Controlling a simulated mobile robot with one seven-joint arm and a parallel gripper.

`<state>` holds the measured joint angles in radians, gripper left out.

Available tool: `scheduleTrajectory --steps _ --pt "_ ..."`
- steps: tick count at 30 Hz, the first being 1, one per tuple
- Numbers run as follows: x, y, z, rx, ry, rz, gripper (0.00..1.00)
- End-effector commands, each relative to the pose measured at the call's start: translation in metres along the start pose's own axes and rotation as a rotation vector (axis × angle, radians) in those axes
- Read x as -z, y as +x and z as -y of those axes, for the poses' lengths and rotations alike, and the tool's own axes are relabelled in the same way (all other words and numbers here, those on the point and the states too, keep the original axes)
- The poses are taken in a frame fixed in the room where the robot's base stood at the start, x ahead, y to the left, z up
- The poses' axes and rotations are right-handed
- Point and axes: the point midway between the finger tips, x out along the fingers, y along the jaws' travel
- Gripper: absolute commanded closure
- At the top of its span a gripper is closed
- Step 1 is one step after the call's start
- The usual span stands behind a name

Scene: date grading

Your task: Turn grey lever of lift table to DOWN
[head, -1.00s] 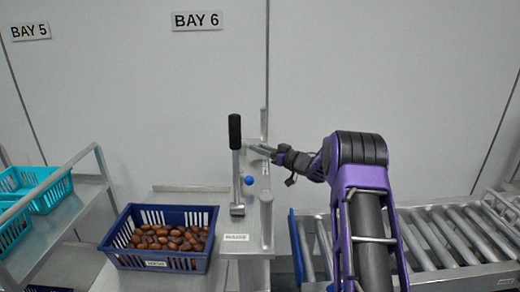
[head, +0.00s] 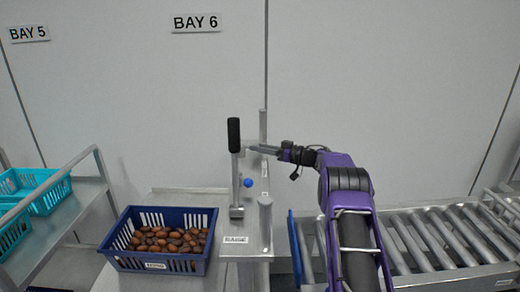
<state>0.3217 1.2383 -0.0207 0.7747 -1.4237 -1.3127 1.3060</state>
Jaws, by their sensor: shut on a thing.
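The lever (head: 236,168) stands upright on the narrow metal top of a stand, with a grey shaft and a black grip (head: 234,135). A small blue ball (head: 248,183) sits just right of its shaft. My gripper (head: 250,149) reaches in from the right, its fingers level with the lower end of the black grip. The fingers are closed on the lever, though the contact is small and partly hidden. A label (head: 235,240) on the stand's front is too blurred to read.
A dark blue crate (head: 196,263) of brown dates stands left of the lever. Metal posts (head: 266,225) rise right of it. A roller conveyor (head: 440,243) is at the right, and a cart (head: 62,215) with turquoise crates at the left.

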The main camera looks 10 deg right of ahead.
Motion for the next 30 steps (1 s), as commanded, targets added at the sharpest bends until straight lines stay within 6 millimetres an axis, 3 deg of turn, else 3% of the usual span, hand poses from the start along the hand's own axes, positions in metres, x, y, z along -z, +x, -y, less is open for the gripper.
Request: scheduleTrajectory --steps 4,5,9,20,23,30 --pt "0.003 0.001 0.0 -0.001 -0.004 -0.003 1.0" --pt "0.003 0.001 0.0 0.0 -0.004 -0.003 0.59" --pt "0.002 0.001 0.0 0.0 -0.003 -0.002 0.36" --pt "0.001 -0.005 0.0 0.0 -0.001 0.0 0.36" --pt "0.0 -0.017 0.0 -0.001 0.0 0.001 0.36" --pt "0.001 -0.072 -0.001 -0.003 -0.001 0.0 0.36"
